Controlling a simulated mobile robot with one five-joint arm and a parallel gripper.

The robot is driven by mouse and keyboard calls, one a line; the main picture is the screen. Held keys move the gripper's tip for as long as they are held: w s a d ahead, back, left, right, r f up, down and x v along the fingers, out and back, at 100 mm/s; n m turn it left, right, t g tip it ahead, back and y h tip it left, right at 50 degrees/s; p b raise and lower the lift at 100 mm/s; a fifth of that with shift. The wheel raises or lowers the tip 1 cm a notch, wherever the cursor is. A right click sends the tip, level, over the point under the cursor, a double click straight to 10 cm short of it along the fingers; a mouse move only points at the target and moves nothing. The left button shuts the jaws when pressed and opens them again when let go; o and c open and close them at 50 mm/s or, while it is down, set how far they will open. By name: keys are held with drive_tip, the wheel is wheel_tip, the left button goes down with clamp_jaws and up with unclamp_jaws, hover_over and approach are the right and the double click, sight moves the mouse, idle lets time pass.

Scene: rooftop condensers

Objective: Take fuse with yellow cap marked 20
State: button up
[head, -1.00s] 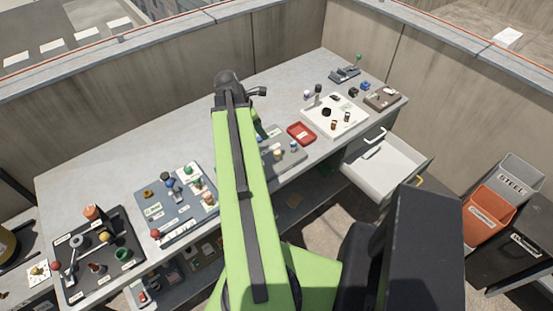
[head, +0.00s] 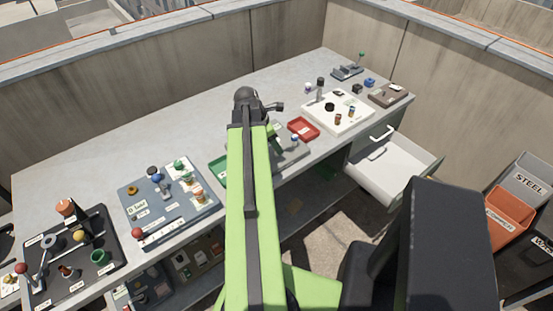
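I cannot pick out a fuse with a yellow cap marked 20; the small parts are too small to read. Two small brown cylinders, one of them a brown cylinder (head: 338,119), stand on the white tray (head: 366,122) at the back right. A small white part with a blue top (head: 294,138) stands on a grey tray (head: 298,156), which my green arm partly covers. My gripper is hidden behind my raised arm, so its fingers do not show.
A blue-grey board (head: 153,215) and a black tray (head: 99,271) hold several small parts at the left. A red tray (head: 303,128) lies right of my arm. An open white drawer (head: 398,167) juts from the bench (head: 90,165). Bins, including an orange bin (head: 496,212), stand at the right.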

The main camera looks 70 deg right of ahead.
drive_tip(key=shift+s+d+f, duration=0.1)
drive_tip(key=shift+d+f, duration=0.05)
drive_tip(key=shift+f, duration=0.5)
drive_tip(key=shift+r, duration=0.2)
clamp_jaws()
drive_tip(key=shift+r+p, duration=0.6)
drive_tip(key=shift+p, duration=0.1)
wheel_tip(320, 180, up, 4)
drive_tip(key=p, duration=0.4)
drive_tip(key=s+d+r+p, duration=0.2)
drive_tip(key=s+r+p, duration=0.3)
drive_tip(key=s, duration=0.6)
drive_tip(key=shift+s+r+p, duration=0.25)
drive_tip(key=shift+r+p, duration=0.1)
